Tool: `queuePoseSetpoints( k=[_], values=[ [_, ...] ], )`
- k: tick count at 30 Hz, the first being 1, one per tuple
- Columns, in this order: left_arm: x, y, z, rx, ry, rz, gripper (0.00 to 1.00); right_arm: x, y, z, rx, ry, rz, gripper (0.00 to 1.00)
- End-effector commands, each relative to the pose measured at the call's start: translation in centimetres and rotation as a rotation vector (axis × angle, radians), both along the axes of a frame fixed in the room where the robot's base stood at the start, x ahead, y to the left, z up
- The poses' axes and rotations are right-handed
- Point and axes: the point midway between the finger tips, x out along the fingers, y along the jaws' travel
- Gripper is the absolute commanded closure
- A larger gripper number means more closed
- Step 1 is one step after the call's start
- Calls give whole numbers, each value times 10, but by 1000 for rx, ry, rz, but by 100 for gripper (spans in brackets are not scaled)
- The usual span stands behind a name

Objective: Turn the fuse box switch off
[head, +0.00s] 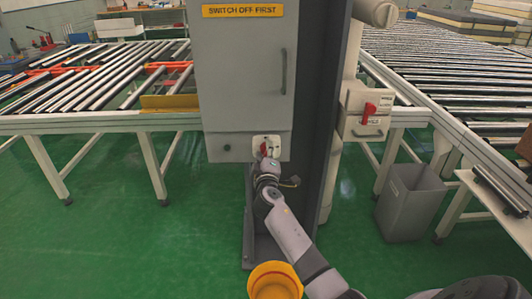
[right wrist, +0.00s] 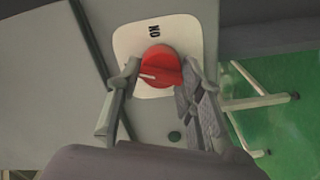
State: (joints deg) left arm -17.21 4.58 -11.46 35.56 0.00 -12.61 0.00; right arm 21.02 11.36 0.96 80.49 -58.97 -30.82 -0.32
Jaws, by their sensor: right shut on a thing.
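The fuse box (head: 243,75) is a tall grey cabinet with a yellow "SWITCH OFF FIRST" label. Its red rotary switch (head: 263,149) sits on a white plate low on the cabinet front. In the right wrist view the red switch (right wrist: 160,62) has a white pointer mark on its left side, and the plate (right wrist: 178,28) bears the letters ON. My right gripper (right wrist: 160,74) has a finger on each side of the switch and is shut on it. In the head view my right gripper (head: 264,161) partly covers the switch. My left gripper is not in view.
Roller conveyors stand to the left (head: 90,85) and right (head: 450,90). A grey post (head: 332,120) rises beside the cabinet, and a box with a red switch (head: 369,113) is right of it. A grey bin (head: 408,205) and a yellow round object (head: 275,283) stand nearby. Green floor is clear at left.

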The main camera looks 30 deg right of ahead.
Motion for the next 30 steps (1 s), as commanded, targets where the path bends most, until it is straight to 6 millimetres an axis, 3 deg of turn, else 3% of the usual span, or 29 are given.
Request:
queuePoseSetpoints(
  k=[15, 30],
  values=[
    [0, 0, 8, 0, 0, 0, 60, 0, 1, -2, -299, 187, 1, 93],
    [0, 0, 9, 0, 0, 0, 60, 0, 1, -3, -362, 224, 1, 93]
  ],
)
